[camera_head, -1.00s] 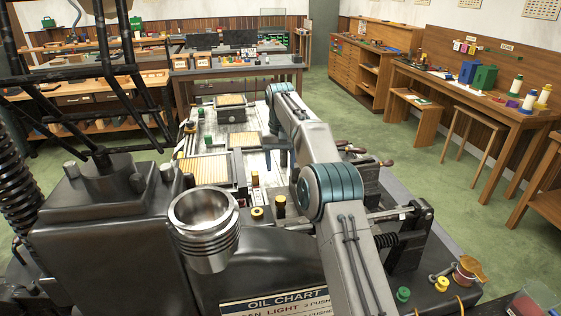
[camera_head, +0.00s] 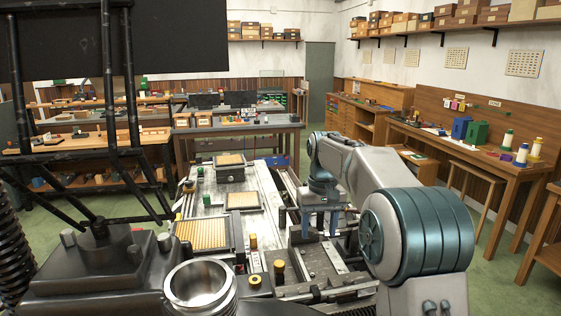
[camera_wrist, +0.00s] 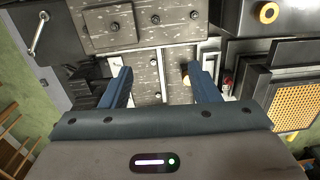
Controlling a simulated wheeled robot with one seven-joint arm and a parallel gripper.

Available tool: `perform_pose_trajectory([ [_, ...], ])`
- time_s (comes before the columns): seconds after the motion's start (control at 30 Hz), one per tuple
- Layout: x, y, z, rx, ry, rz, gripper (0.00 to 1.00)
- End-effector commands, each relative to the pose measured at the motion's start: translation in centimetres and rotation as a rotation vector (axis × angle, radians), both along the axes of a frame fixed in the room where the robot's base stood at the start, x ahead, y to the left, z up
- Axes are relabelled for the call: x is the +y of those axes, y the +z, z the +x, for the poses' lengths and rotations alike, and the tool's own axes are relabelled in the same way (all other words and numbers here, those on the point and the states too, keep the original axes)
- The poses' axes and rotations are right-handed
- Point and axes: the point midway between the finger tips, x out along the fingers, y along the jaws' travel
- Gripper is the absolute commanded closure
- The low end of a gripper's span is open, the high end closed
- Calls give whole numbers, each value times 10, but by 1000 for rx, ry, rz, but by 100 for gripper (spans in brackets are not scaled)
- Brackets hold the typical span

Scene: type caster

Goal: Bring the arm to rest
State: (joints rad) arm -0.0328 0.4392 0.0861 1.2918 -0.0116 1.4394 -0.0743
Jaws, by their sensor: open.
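My gripper (camera_head: 322,226) is open and points down over the right part of the machine bed, in the middle of the head view. My arm bends in from the lower right. In the wrist view my gripper (camera_wrist: 159,72) shows two blue fingers spread apart. No object shows held between them. Below them lie grey metal plates (camera_wrist: 150,48) with bolts. I cannot tell the exact height of the fingertips above the machine.
The type caster (camera_head: 105,275) fills the lower left, with a metal cup (camera_head: 200,286) and black rods (camera_head: 108,90). Trays with yellow grids (camera_head: 203,236) lie left of my gripper. A wooden bench (camera_head: 465,150) stands at right.

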Motion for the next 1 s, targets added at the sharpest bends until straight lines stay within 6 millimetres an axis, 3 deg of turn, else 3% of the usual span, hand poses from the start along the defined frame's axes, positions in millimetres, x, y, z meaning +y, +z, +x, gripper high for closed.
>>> perform_pose_trajectory([
  [0.13, -26, 11, -56, 6, -13, 11, 45],
  [0.33, -50, 8, -136, 15, -31, 32, 45],
  [0.6, -66, -18, -248, 8, -67, 62, 45],
  [0.7, -65, -31, -279, -29, -85, 56, 45],
  [0.8, -62, -43, -299, -101, -110, 37, 45],
  [1.0, -56, -53, -309, -279, -159, 5, 45],
])
